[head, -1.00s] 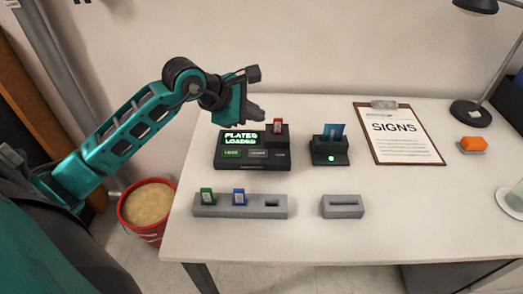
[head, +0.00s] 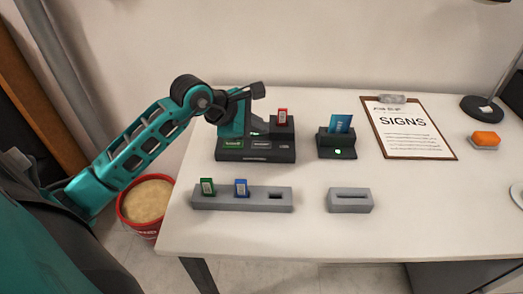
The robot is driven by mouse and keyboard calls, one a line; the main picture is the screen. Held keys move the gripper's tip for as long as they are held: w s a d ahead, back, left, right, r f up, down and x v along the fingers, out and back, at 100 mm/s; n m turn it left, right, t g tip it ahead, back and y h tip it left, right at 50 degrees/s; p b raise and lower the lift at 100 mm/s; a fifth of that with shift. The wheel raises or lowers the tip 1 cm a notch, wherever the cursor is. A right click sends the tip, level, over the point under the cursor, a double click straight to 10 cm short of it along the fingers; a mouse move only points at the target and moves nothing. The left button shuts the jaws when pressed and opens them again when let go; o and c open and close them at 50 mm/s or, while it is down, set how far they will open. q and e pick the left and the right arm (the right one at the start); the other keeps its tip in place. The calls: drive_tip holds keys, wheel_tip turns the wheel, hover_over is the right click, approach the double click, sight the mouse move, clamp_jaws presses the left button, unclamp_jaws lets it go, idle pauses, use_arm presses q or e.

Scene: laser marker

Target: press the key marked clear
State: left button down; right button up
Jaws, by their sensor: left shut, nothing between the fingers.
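The black console (head: 255,156) stands at the back left of the table with a row of keys on its front: a green-lit key (head: 233,143) at left, a dark key (head: 261,144) in the middle and a small one (head: 284,147) at right. Their labels are too small to read surely, so I cannot tell which says clear. My left gripper (head: 257,125) is shut and empty, over the back of the console just above the middle key; I see no clear contact. The arm and gripper hide the console's display. My right gripper is not in view.
A red-marked card (head: 282,117) stands in the console's right part. A card reader (head: 337,147) with a blue card is to the right. A grey rack (head: 228,203) holds green and blue tags in front; a slotted grey block (head: 350,204) is beside it. A clipboard (head: 408,140) lies at right.

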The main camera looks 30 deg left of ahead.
sight(269, 142)
use_arm(q)
wheel_tip(269, 142, down, 2)
drive_tip(key=shift+f+b, duration=0.1)
drive_tip(key=shift+b, duration=0.4)
idle(1.0)
idle(0.6)
drive_tip(key=shift+f+b, duration=0.35)
drive_tip(key=shift+b, duration=0.15)
drive_tip(key=shift+f+b, duration=0.35)
drive_tip(key=shift+f, duration=0.05)
idle(0.4)
drive_tip(key=shift+r, duration=0.15)
drive_tip(key=shift+r+p, duration=0.5)
drive_tip(key=shift+r, duration=0.2)
drive_tip(key=shift+r, duration=0.1)
